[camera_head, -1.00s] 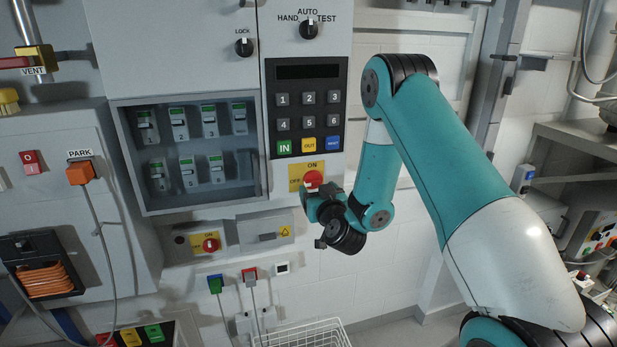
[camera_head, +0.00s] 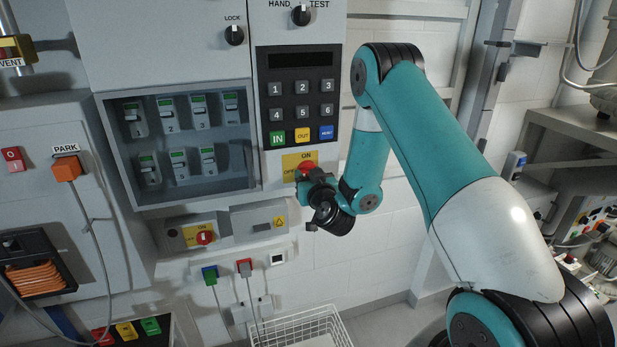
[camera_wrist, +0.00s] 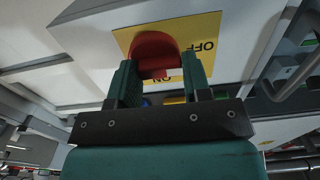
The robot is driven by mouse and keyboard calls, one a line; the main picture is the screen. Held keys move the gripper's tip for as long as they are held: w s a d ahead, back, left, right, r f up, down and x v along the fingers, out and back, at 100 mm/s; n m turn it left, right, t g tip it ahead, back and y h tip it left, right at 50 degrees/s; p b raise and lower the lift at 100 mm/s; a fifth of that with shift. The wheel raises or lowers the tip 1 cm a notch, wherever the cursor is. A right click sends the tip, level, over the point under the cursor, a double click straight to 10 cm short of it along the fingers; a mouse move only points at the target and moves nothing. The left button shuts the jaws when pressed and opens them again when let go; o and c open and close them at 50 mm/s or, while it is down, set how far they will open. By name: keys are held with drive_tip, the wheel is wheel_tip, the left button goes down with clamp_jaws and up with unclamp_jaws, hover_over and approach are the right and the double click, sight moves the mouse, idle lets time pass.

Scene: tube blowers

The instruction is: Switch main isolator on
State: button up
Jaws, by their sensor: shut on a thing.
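The main isolator is a red rotary knob (camera_head: 306,166) on a yellow plate (camera_head: 290,160) marked ON at the top and OFF at the left, below the keypad. In the wrist view, the red knob (camera_wrist: 153,46) sits between both dark green fingers, and the yellow plate (camera_wrist: 205,32) appears upside down. My gripper (camera_wrist: 160,70) is shut on the knob, one finger on each side. In the head view, my gripper (camera_head: 310,181) covers the lower part of the knob. The ON label is partly hidden in the wrist view, and the knob's exact angle is hard to tell.
The keypad (camera_head: 301,100) is just above the plate. A smaller red knob (camera_head: 205,237) on a yellow plate is lower left. A glass-fronted breaker box (camera_head: 190,190) is left. A white wire basket (camera_head: 305,335) stands below. White wall lies right of the gripper.

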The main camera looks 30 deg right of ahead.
drive_tip(key=shift+s+d+r+m+b, duration=0.15)
drive_tip(key=shift+m+b, duration=0.5)
drive_tip(key=shift+m, duration=3.8)
drive_tip(key=shift+w+d+r+m+b, duration=0.15)
drive_tip(key=shift+m+b, duration=0.45)
drive_tip(key=shift+m, duration=3.85)
drive_tip(key=shift+s+f, duration=0.1)
drive_tip(key=o, duration=0.9)
